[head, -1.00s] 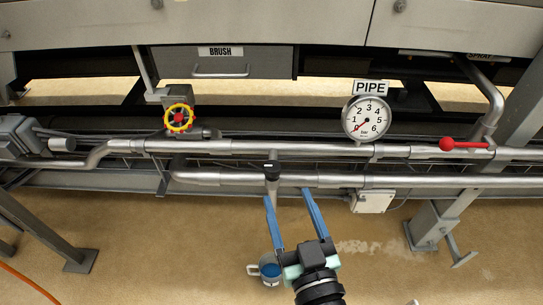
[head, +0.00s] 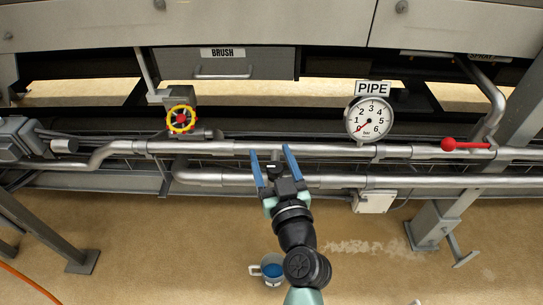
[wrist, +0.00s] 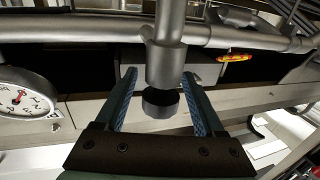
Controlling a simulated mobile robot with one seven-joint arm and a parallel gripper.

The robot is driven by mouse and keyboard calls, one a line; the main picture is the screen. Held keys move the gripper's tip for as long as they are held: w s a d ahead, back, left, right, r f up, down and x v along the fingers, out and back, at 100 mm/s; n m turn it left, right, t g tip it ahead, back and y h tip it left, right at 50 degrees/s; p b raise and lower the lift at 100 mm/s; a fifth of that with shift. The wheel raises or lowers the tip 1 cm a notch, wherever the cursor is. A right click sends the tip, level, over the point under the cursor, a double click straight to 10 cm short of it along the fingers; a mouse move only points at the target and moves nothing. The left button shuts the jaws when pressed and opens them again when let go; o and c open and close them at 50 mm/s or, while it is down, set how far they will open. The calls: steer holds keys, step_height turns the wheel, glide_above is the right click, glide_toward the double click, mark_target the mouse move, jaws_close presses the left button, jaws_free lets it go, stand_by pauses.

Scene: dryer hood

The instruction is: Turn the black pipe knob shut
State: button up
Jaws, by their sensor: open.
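The black pipe knob (wrist: 160,103) sits at the end of a short grey pipe stub in the wrist view. It lies between the two blue fingers of my gripper (wrist: 160,100), with a gap on each side. In the head view my gripper (head: 271,154) is open at the lower pipe, its fingers reaching up toward the upper pipe. The knob also shows as a small dark shape between the fingers in the head view (head: 275,167), partly hidden by my gripper. I cannot tell the knob's turn position.
Two grey pipes run across, the upper one (head: 340,150) and the lower one (head: 335,182). A blue-and-white mug (head: 271,269) is on the floor.

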steer(key=shift+w, duration=0.1)
jaws_close()
stand_by(0.3)
